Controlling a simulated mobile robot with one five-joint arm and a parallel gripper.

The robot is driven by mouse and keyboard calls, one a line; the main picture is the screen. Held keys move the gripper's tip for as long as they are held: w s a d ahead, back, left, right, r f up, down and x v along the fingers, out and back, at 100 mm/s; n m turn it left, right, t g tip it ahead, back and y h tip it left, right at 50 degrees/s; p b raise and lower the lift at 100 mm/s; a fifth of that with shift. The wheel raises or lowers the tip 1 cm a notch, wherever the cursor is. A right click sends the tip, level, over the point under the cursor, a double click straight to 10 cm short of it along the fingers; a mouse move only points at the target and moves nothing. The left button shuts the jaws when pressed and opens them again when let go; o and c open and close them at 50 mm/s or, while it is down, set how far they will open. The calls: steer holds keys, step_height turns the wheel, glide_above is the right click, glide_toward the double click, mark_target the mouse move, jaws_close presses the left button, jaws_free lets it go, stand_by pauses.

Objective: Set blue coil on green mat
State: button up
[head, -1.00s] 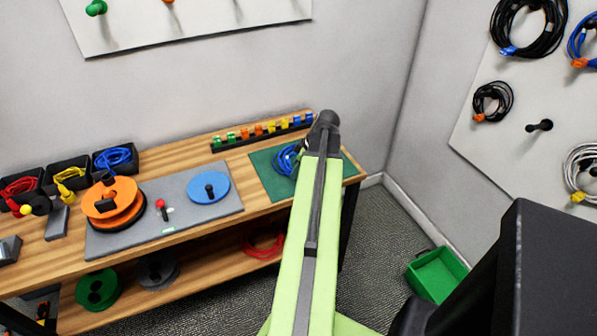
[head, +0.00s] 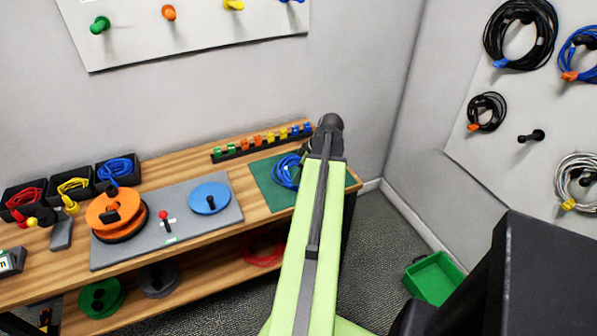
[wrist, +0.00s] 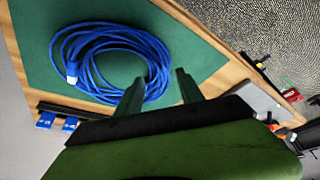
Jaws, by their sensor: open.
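The blue coil (wrist: 90,60) lies on the green mat (wrist: 35,25) in the wrist view, with a pale tie at its left side. In the head view the coil (head: 284,172) shows on the mat (head: 270,197), partly hidden by my arm. My gripper (wrist: 160,88) is open, its two dark fingers apart at the coil's lower right edge. The left finger overlaps the coil's rim in the picture; I cannot tell whether they touch. In the head view my fingers are hidden behind the arm.
A row of coloured clips (head: 262,141) stands behind the mat. A grey board (head: 180,230) with a blue disc (head: 210,198) and an orange reel (head: 115,212) lies left of it. Black bins (head: 118,183) hold cables. A green crate (head: 436,278) is on the floor right.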

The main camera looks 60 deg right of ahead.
steer(key=p+v, duration=0.5)
steer(key=v, duration=0.3)
steer(key=shift+p, duration=0.35)
steer(key=shift+f, duration=0.1)
steer(key=w+a+g, duration=0.1)
steer(key=w+a, duration=0.6)
steer(key=a, duration=0.1)
steer(key=w+a+f+g, duration=0.1)
steer(key=w+a, duration=0.6)
steer(key=a, duration=0.2)
steer(key=w+a+y, duration=0.1)
steer(key=w+a, duration=0.7)
steer(key=shift+a+f+m+g, duration=0.2)
steer(key=shift+a+m+g, duration=0.1)
steer(key=shift+a+g, duration=0.1)
steer(key=w+a, duration=0.2)
steer(key=a, duration=1.2)
steer(key=w+a+m+g+h, duration=0.1)
steer(key=w+a, duration=0.1)
steer(key=a, duration=1.2)
steer(key=shift+w+a+f+g+h, duration=0.2)
steer(key=shift+a+g+h, duration=0.05)
steer(key=shift+g+h, duration=0.05)
